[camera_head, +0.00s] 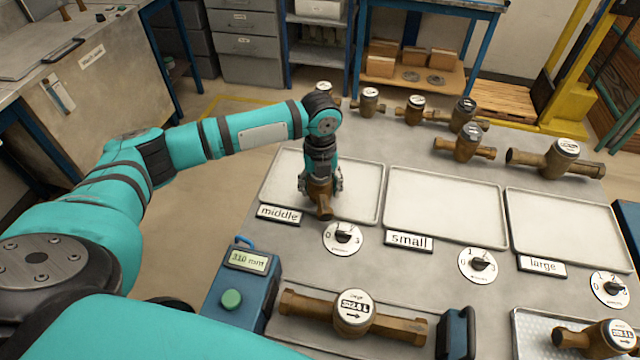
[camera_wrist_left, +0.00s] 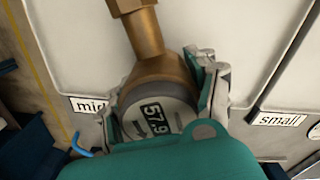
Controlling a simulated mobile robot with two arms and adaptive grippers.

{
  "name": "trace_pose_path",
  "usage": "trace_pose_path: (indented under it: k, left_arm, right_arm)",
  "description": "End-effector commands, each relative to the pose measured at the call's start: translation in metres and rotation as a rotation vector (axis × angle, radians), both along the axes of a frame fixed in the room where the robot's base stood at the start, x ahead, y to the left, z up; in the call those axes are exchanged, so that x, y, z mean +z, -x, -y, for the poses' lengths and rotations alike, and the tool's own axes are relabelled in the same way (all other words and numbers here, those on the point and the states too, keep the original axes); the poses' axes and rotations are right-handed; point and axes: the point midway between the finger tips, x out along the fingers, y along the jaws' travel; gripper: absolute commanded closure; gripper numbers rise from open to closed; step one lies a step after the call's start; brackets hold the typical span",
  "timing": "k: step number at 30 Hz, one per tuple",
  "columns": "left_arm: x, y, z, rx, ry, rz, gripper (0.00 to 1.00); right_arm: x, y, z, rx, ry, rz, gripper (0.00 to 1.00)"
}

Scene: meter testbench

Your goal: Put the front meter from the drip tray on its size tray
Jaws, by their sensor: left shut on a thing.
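My left gripper (camera_head: 320,182) is shut on a brass meter (camera_head: 322,204) at the middle tray (camera_head: 358,206), the left one of three grey size trays. In the left wrist view the meter (camera_wrist_left: 157,75) lies between both fingers (camera_wrist_left: 170,98), its display reading 57.9. I cannot tell whether it touches the tray. The small tray (camera_head: 445,208) and large tray (camera_head: 565,232) are empty. The drip tray (camera_head: 533,325) at the bottom right is cut off by the frame; another brass meter (camera_head: 605,337) lies there. My right gripper is not in view.
A large meter (camera_head: 354,308) sits in the bench between a blue unit (camera_head: 240,285) reading 310 mm and a blue end block (camera_head: 457,335). Dials (camera_head: 343,238) and labels (camera_head: 408,241) line the trays' front edges. Several brass meters (camera_head: 463,143) stand behind the trays.

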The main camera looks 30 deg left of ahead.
Motion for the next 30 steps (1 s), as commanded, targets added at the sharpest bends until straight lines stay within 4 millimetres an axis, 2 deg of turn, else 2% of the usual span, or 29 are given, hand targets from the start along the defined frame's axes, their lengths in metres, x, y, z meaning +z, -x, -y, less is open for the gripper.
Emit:
trace_pose_path:
  k: [3, 4, 9, 20, 25, 30]
  left_arm:
    - [-0.001, -0.001, 0.000, 0.000, 0.002, 0.003, 1.00]
    - [-0.002, 0.000, 0.000, 0.000, 0.000, 0.000, 0.40]
    - [-0.002, 0.000, 0.000, 0.000, 0.000, 0.000, 0.17]
    - [0.002, -0.001, 0.000, 0.000, 0.000, 0.003, 0.16]
    - [0.026, -0.001, 0.000, 0.000, 0.001, 0.005, 0.16]
    - [0.063, -0.002, 0.000, 0.001, 0.001, 0.006, 0.16]
  right_arm:
    - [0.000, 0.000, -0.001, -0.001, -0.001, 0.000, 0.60]
    - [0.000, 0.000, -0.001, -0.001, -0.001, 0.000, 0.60]
    - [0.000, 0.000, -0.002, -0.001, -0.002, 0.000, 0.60]
    - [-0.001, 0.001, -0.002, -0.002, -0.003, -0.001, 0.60]
    - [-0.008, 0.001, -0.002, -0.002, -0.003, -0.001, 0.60]
    - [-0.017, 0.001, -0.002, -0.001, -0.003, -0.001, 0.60]
